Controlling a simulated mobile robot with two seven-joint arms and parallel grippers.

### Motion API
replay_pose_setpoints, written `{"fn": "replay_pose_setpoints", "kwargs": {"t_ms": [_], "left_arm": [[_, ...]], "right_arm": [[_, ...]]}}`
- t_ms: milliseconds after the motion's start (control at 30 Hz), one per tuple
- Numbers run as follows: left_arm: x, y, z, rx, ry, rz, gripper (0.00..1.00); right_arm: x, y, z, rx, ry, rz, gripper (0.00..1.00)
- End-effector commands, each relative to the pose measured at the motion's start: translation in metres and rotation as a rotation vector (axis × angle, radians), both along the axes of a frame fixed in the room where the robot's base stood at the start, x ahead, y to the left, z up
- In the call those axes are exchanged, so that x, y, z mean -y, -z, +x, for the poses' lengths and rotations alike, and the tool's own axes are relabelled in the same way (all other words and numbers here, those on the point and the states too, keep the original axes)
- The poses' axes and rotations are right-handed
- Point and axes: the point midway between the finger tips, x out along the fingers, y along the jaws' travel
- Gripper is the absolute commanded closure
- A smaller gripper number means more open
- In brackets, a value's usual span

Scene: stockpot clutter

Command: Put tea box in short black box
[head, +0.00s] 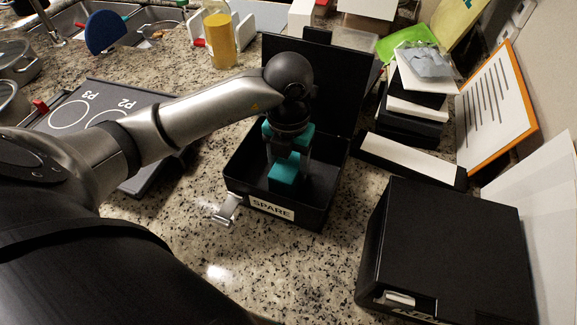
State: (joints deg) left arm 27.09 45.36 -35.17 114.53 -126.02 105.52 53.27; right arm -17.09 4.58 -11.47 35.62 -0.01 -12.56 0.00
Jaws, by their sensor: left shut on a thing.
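An open black box (325,218) labelled SPARE stands on the counter in the middle of the head view, its lid raised at the back. My left gripper (286,162) points down into its opening and is shut on a teal box (284,174), which I take as the tea box. The teal box appears within the walls of the black box; I cannot tell whether it touches the floor. My gripper partly covers its top. My right gripper is not in view.
A closed black box (450,245) stands at the right. Dark stacked items (408,125) and an orange-framed sheet (497,105) are behind it. A yellow bottle (219,38) stands at the back. Bare granite (290,270) lies in front of the open box.

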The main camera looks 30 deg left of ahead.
Motion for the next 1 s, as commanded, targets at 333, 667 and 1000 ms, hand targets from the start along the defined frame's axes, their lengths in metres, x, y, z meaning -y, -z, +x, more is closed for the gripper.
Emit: {"fn": "replay_pose_setpoints", "kwargs": {"t_ms": [333,667,1000], "left_arm": [[0.000,0.004,0.001,0.001,0.000,-0.001,0.97],[0.000,0.002,0.000,0.001,0.000,-0.001,0.08],[0.000,-0.008,0.001,0.005,0.000,-0.001,0.08]], "right_arm": [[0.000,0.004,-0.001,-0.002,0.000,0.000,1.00],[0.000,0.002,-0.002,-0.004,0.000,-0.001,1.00],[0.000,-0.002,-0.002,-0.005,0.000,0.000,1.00]]}}
